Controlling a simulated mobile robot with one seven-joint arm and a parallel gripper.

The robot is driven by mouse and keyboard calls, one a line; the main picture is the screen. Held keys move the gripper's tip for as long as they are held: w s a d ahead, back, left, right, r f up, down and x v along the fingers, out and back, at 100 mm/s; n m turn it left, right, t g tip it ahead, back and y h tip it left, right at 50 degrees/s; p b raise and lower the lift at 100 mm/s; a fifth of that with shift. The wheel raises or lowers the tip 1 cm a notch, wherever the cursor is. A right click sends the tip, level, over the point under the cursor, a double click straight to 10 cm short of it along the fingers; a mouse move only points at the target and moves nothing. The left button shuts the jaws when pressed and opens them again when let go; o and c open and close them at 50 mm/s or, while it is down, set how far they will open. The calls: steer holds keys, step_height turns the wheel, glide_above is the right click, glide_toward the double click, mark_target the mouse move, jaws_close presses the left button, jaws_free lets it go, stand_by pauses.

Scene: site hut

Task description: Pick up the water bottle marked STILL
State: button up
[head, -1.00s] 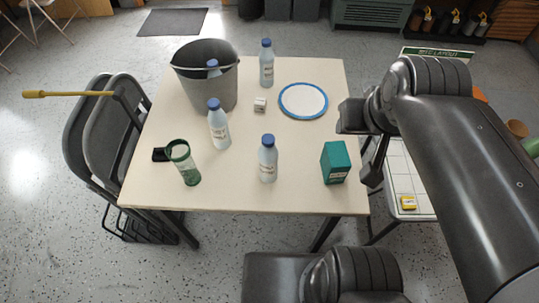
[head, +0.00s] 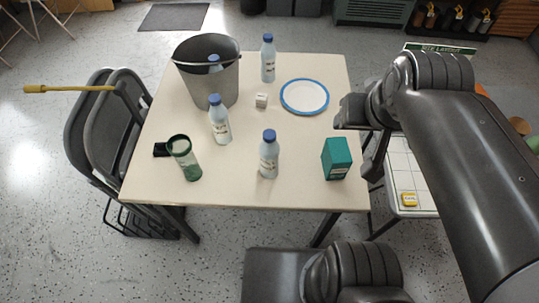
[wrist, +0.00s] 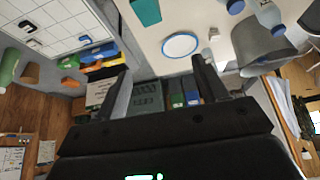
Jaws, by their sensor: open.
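Several clear water bottles with blue caps and pale labels show in the head view. One stands at the table's near middle (head: 269,158), one left of centre (head: 220,124) and one at the back (head: 267,62). A fourth bottle (head: 214,63) is partly hidden inside the grey bucket (head: 208,90). The label words are too small to read, so I cannot tell which is STILL. My gripper (wrist: 160,80) is open and empty in the wrist view. It is off the table's right side, apart from the bottles.
Folding chairs (head: 105,140) stand left. A side table (head: 402,180) with a yellow block (head: 409,199) is at right.

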steer(key=w+a+f+m+g, duration=0.3)
steer(key=w+a, duration=0.3)
steer(key=a, duration=0.2)
steer(key=m+g, duration=0.2)
steer(key=g, duration=0.1)
glide_toward(269, 134)
steer(key=shift+s+d+f, duration=0.1)
steer(key=shift+s+f, duration=0.15)
steer(key=shift+s, duration=0.25)
steer(key=shift+m, duration=0.3)
step_height(269, 134, down, 5)
steer(key=shift+r, duration=0.2)
steer(key=shift+w+f, duration=0.15)
steer(key=shift+f, duration=1.4)
steer(key=shift+w+f, duration=0.2)
steer(key=shift+f, duration=1.4)
steer(key=shift+c, duration=0.6)
jaws_close()
